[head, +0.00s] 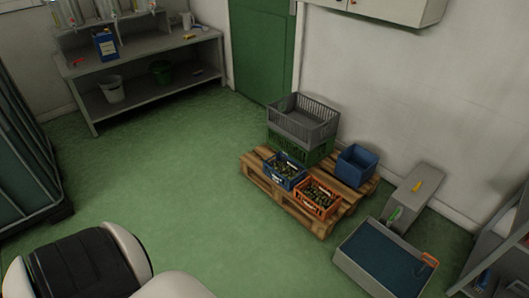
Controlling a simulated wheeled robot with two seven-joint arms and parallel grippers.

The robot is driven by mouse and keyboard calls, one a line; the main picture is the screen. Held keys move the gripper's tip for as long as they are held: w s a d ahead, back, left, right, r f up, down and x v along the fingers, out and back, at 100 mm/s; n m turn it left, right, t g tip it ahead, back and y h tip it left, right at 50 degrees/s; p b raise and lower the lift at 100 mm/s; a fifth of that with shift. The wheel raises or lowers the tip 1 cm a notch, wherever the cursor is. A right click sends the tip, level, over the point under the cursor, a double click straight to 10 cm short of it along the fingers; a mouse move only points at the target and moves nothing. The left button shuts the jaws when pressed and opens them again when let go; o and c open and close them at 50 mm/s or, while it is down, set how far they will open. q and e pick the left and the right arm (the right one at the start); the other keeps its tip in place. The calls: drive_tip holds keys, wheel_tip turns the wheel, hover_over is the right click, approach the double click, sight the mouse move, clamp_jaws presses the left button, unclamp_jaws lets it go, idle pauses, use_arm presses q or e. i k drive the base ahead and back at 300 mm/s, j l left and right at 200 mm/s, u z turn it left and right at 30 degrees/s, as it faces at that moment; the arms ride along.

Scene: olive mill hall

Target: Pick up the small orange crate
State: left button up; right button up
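The small orange crate (333,206) stands on the front right part of a wooden pallet (261,182) on the floor. It is upright and holds dark green, olive-like contents or bottles, too small to tell. It is next to a small blue crate with similar contents (275,177). Neither of my grippers is in the head view.
On the pallet behind are a grey crate (300,126) stacked on a green crate (289,148), and a blue bin (364,160). A grey machine with a blue bed (380,258) stands right of the pallet. A workbench (140,65) stands back left. Green floor (180,190) left of the pallet is clear.

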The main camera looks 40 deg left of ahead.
sight(314, 199)
drive_tip(key=u, duration=0.85)
drive_tip(key=i+j+z, duration=0.1)
drive_tip(key=i, duration=0.4)
drive_tip(key=i+j+z, duration=0.1)
drive_tip(key=i+j, duration=0.3)
drive_tip(key=i, duration=0.1)
